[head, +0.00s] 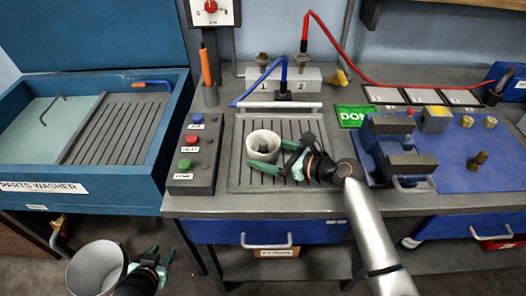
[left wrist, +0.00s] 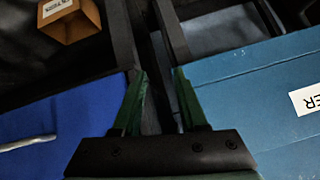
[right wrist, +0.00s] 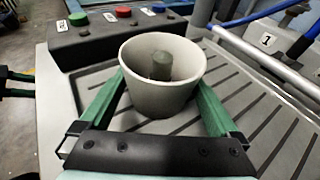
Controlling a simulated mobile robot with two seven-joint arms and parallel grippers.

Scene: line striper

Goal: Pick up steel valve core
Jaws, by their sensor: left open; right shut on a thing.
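A white round cup (head: 262,158) stands on the grooved drain plate of the bench. A short dark grey cylinder stands upright inside it, seen in the right wrist view (right wrist: 161,66); I cannot tell whether it is the steel valve core or part of the cup. My right gripper (head: 265,154) has its green fingers on either side of the cup, shut on it; the cup also shows in the right wrist view (right wrist: 160,98). My left gripper (head: 159,257) is open and empty, low in front of the bench; its fingers show in the left wrist view (left wrist: 160,74).
A button box (head: 192,160) stands left of the drain plate (head: 292,126). A blue parts washer (head: 150,172) is further left. A clamp fixture (head: 402,150) and several brass parts sit on a blue mat (head: 455,175) at right. A valve block (head: 310,78) with hoses stands behind.

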